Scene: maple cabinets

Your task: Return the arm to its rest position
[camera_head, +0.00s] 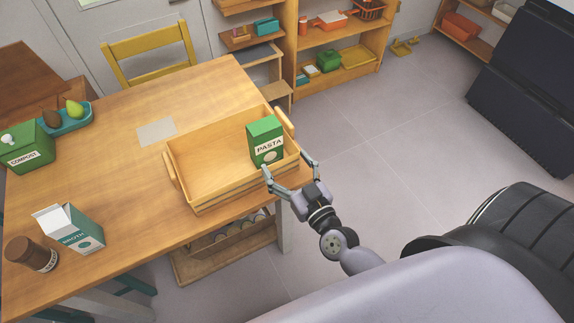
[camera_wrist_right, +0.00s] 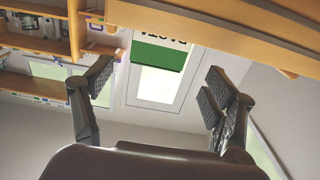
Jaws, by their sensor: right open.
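My right gripper (camera_head: 289,177) is at the front right edge of the wooden tray, beside the green and white pasta box. Its two fingers are spread wide with nothing between them, as the right wrist view also shows (camera_wrist_right: 155,95). The pasta box (camera_head: 266,146) stands upright inside the tray, toward its right end. Part of the box also shows past the fingers in the right wrist view (camera_wrist_right: 158,55). The tray (camera_head: 197,200) rests on the table near its right edge. My left gripper is not in either view.
On the table (camera_head: 130,215) stand a broth carton (camera_head: 77,228), a brown jar (camera_head: 30,254), a green compost bin (camera_head: 28,148) and a teal dish (camera_head: 68,122) with pears. A yellow chair (camera_head: 150,45) is behind. Open floor (camera_head: 365,125) lies right of the table.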

